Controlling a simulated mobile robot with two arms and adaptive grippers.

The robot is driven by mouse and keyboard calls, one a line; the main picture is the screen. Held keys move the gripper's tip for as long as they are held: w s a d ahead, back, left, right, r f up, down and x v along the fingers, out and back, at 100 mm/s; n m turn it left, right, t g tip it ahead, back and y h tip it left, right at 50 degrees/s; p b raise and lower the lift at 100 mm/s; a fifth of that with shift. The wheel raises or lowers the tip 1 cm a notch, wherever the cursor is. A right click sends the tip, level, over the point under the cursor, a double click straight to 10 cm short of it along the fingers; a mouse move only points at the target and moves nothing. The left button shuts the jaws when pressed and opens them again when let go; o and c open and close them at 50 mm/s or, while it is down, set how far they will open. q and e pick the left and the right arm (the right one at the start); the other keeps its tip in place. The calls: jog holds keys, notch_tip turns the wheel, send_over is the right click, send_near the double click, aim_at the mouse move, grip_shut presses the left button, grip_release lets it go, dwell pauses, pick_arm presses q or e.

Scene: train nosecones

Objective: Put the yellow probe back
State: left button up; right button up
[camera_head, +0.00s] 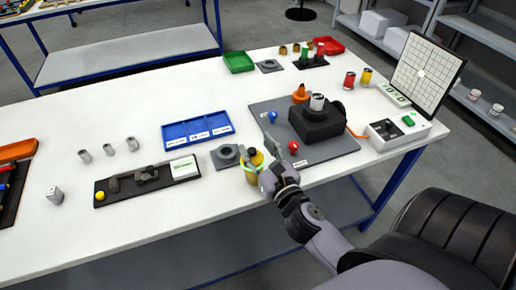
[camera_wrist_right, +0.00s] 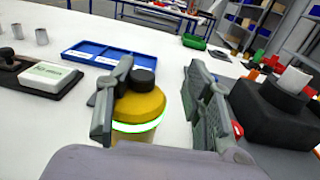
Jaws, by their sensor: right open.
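The yellow probe (camera_head: 254,163), with a yellow top, a black knob and a green ring, stands upright near the table's front edge. It also shows in the right wrist view (camera_wrist_right: 139,108). My right gripper (camera_head: 268,160) is open, with its fingers on either side of the probe's top. In the wrist view (camera_wrist_right: 160,100) the probe lies close to the left finger, with a clear gap to the right finger. Whether the left finger touches it I cannot tell. A grey round holder (camera_head: 227,153) on a square base stands just left of the probe. My left gripper is out of view.
A grey mat (camera_head: 325,152) with a black block (camera_head: 318,122) and small coloured parts lies to the right. A blue tray (camera_head: 197,131) is behind, and a black tray (camera_head: 130,198) with a yellow ball is to the left.

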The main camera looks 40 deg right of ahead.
jog(key=shift+f, duration=0.1)
jog(key=shift+r, duration=0.25)
jog(key=s+a+b, duration=0.2)
jog(key=s+b, duration=0.1)
jog(key=s, duration=0.8)
jog(key=shift+s, duration=0.4)
